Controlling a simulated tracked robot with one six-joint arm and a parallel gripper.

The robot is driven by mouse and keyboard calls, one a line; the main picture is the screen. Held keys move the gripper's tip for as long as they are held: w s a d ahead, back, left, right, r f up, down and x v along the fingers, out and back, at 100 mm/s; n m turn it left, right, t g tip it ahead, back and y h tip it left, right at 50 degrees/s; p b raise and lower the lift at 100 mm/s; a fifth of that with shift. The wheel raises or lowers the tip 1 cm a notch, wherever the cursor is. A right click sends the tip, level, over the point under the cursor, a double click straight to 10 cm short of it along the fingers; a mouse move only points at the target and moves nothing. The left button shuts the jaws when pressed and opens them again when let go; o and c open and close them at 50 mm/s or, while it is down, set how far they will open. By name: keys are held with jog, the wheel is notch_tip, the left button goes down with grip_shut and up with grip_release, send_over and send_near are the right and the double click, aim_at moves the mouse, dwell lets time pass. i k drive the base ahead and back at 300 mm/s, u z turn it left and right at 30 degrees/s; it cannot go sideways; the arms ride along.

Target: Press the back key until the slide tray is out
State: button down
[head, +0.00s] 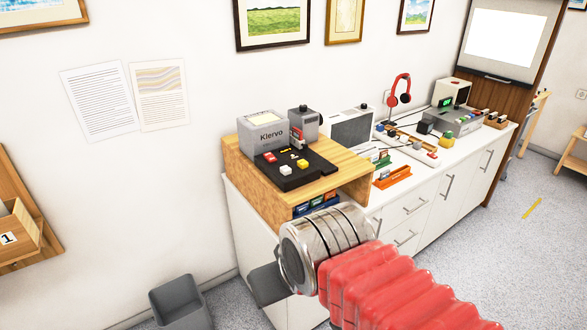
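A grey machine marked "Klervo" (264,136) stands on a wooden riser at the near end of the counter. I cannot tell which is the back key, and I cannot make out a slide tray for certain. My gripper (266,286) is in front of and below the riser, apart from the keys. Only a grey flat part of it shows beyond the metal wrist, so its opening is hidden.
The wooden riser (350,168) sits on a white counter (462,152) along the wall. Farther along are red headphones (402,90), a grey device (452,119) and a lit screen (503,38). A grey bin (180,302) stands on the floor at lower left.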

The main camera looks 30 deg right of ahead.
aim_at(285, 170)
jog(key=i, duration=1)
